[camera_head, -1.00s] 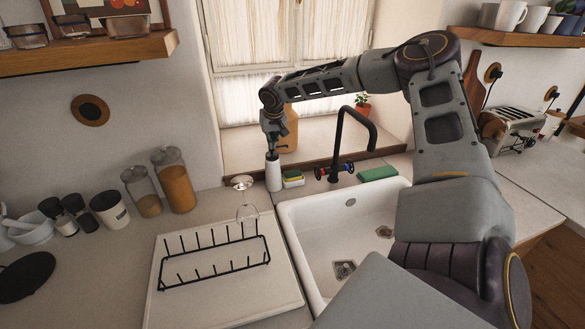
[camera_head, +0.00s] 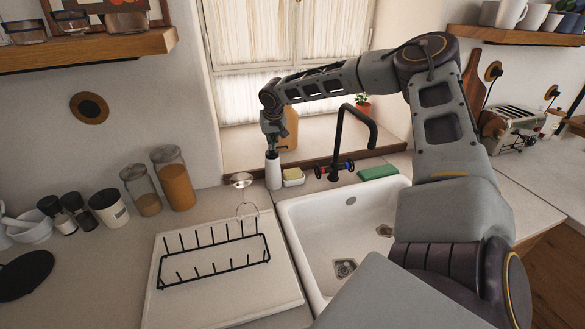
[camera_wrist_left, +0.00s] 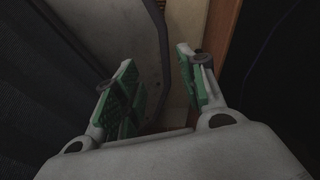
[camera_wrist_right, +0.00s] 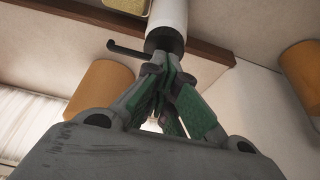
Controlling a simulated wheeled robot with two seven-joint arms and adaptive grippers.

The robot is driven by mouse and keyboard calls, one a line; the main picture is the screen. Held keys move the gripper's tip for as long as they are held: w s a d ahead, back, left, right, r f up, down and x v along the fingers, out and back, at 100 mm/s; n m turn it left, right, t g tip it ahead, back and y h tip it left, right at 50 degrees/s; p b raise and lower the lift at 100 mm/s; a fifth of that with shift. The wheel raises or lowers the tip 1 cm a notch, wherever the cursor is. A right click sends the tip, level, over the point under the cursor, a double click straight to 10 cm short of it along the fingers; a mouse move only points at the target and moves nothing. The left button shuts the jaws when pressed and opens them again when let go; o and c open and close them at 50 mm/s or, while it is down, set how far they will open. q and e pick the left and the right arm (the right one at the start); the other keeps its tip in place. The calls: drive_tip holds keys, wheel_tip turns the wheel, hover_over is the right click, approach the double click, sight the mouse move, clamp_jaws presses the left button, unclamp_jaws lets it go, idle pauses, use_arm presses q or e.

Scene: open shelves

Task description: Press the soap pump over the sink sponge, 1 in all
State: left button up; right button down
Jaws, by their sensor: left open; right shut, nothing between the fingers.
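The white soap bottle (camera_head: 273,173) stands upright on the back counter left of the sink; in the right wrist view its white body (camera_wrist_right: 168,16) and black nozzle (camera_wrist_right: 128,49) show. My right gripper (camera_head: 271,148) is shut and empty, pointing down at the pump head, fingertips (camera_wrist_right: 163,64) at its top. Whether they press it is hard to tell. The sponge (camera_head: 293,175), pale on top with a yellowish side, sits right beside the bottle on the nozzle side; its yellow edge (camera_wrist_right: 127,4) shows in the right wrist view. My left gripper (camera_wrist_left: 158,60) is open and empty.
The white sink (camera_head: 345,225) with a black faucet (camera_head: 340,145) is right of the bottle. A green pad (camera_head: 378,173) lies behind the sink. A black dish rack (camera_head: 215,262) and glass jars (camera_head: 174,180) stand left. An orange-brown vessel (camera_head: 291,130) stands behind the gripper.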

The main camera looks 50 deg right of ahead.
drive_tip(key=shift+r+p, duration=0.9)
drive_tip(key=shift+r, duration=0.45)
wheel_tip(320, 180, up, 6)
drive_tip(key=p, duration=0.4)
idle(0.6)
drive_tip(key=shift+f, duration=0.1)
idle(0.6)
